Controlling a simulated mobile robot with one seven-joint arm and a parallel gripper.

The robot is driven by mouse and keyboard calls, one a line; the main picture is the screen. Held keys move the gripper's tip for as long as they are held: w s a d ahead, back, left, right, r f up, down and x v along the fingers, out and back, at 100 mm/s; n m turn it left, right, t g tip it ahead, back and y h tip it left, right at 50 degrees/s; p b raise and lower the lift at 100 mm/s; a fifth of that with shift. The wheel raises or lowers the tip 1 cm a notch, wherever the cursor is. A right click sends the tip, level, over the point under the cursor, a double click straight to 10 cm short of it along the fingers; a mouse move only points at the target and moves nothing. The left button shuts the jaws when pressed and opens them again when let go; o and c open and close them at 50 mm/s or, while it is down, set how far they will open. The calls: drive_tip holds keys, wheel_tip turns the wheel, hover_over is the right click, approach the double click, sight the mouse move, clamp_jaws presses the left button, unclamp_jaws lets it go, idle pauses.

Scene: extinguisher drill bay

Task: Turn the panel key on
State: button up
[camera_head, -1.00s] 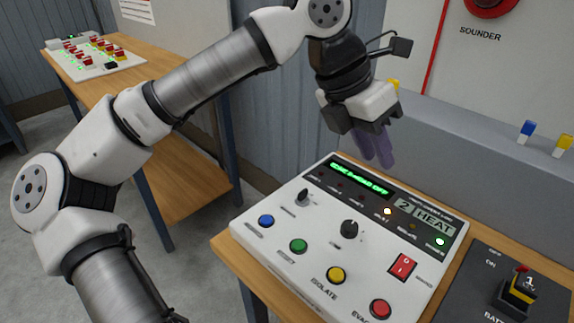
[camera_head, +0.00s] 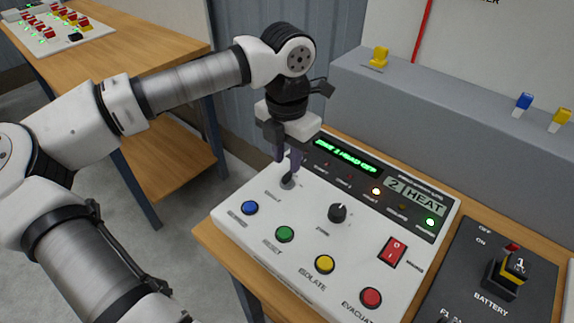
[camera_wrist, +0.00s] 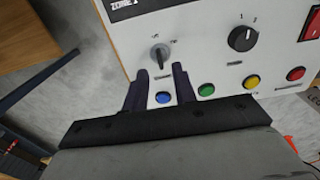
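The white control panel (camera_head: 262,230) lies on a wooden table. Its small dark panel key (camera_head: 287,181) sits on a round base near the panel's upper left, left of the black rotary zone knob (camera_head: 338,212). In the wrist view the key (camera_wrist: 160,57) stands roughly upright in the picture, with small marks above and to its right. My gripper (camera_head: 288,158) points down over the key. In the wrist view its two dark fingers (camera_wrist: 161,76) are apart, with the key just beyond and between their tips. I cannot tell whether either finger touches it.
Blue (camera_head: 250,208), green (camera_head: 285,234), yellow (camera_head: 325,264) and red (camera_head: 371,298) buttons line the panel's front. A red rocker switch (camera_head: 392,251) is at right. A battery box (camera_head: 470,270) stands right, a grey ledge (camera_head: 430,110) behind.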

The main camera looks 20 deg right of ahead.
sight(287, 173)
drive_tip(key=shift+f, duration=2.15)
drive_tip(key=shift+c, duration=0.2)
clamp_jaws()
